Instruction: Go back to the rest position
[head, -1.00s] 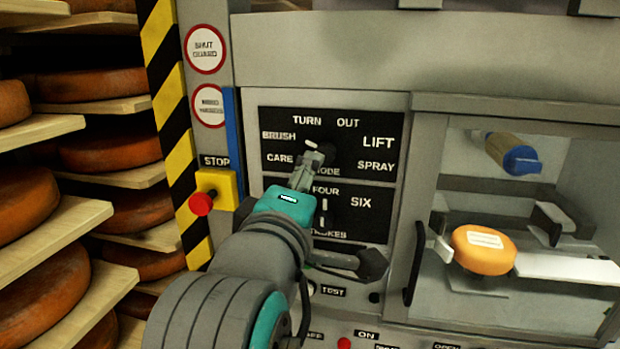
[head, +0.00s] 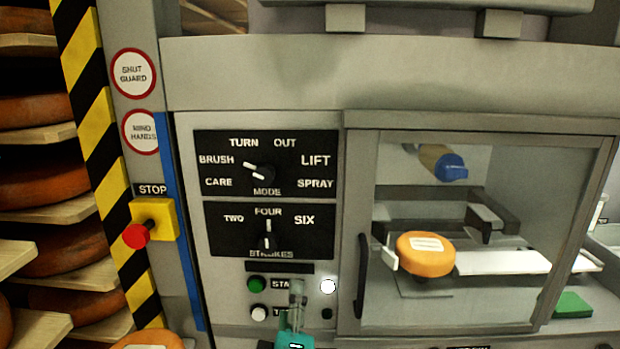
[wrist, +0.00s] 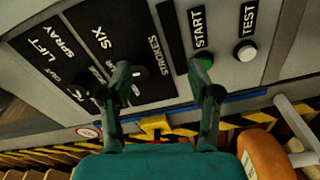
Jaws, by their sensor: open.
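My gripper (head: 297,290) is low in the head view, in front of the panel by the START row. In the wrist view my gripper (wrist: 160,72) has its two dark fingers apart with nothing held between them. The mode knob (head: 262,172) is clear of my gripper, its white mark towards BRUSH. The strokes knob (head: 267,241) has its mark up towards FOUR and also shows behind the fingers in the wrist view (wrist: 138,76). Whether a fingertip touches the panel I cannot tell.
The red stop button (head: 137,236) stands out at the left. Shelves of cheese wheels (head: 45,182) are further left. A cabinet with a dark handle (head: 362,276) holds an orange cheese wheel (head: 426,256). Another orange cheese wheel (head: 148,341) is at the bottom left.

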